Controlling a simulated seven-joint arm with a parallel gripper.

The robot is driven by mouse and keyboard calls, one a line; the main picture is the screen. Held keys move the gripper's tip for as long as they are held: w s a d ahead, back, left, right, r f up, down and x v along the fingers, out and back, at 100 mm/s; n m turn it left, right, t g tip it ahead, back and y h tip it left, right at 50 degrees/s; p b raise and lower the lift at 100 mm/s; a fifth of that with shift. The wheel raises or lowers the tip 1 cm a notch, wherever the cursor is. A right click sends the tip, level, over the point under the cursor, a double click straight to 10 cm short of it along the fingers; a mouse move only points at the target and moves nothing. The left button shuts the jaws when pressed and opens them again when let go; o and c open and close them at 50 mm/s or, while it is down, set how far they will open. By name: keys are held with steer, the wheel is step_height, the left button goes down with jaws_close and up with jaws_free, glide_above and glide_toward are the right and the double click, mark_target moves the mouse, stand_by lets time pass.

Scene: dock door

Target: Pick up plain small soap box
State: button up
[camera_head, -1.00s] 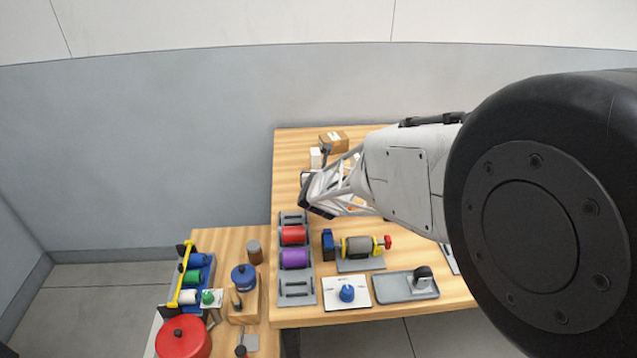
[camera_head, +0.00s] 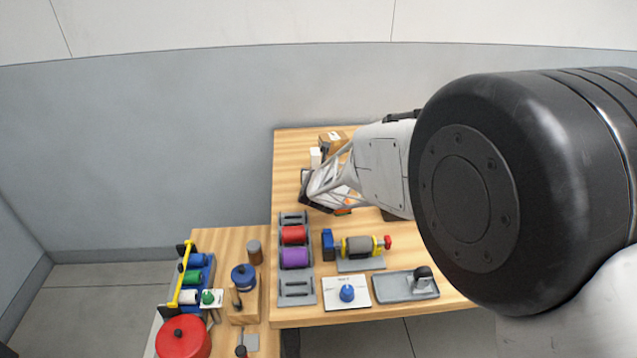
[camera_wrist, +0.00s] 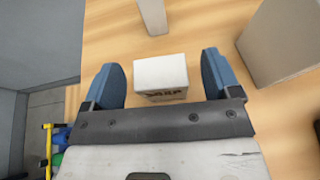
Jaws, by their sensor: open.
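A small white box (camera_wrist: 161,77) with dark lettering on its near face stands on the wooden table in the wrist view. It lies between the two blue fingers of my gripper (camera_wrist: 162,80), with a gap on each side. My gripper is open and empty. In the head view my gripper (camera_head: 306,190) is low over the left part of the table, and I cannot make out the small box clearly beside it.
A taller pale box (camera_wrist: 153,15) stands ahead of the fingers, and a large beige box (camera_wrist: 283,38) stands to the right. In the head view, a cardboard box (camera_head: 328,142) is at the back, and a rack with red and purple rolls (camera_head: 294,247) is nearer.

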steer(key=shift+w+f, duration=0.2)
steer(key=shift+w, duration=0.2)
stand_by(0.3)
steer(key=c, duration=1.1)
steer(key=shift+o, duration=0.2)
steer(key=shift+r, duration=0.2)
steer(key=shift+r, duration=1.4)
steer(key=shift+s+r, duration=0.15)
steer(key=shift+r, duration=0.1)
steer(key=s+d+r, duration=0.1)
steer(key=s+d, duration=0.1)
steer(key=s, duration=1.3)
steer(key=shift+s+r, duration=0.2)
steer(key=shift+s, duration=0.05)
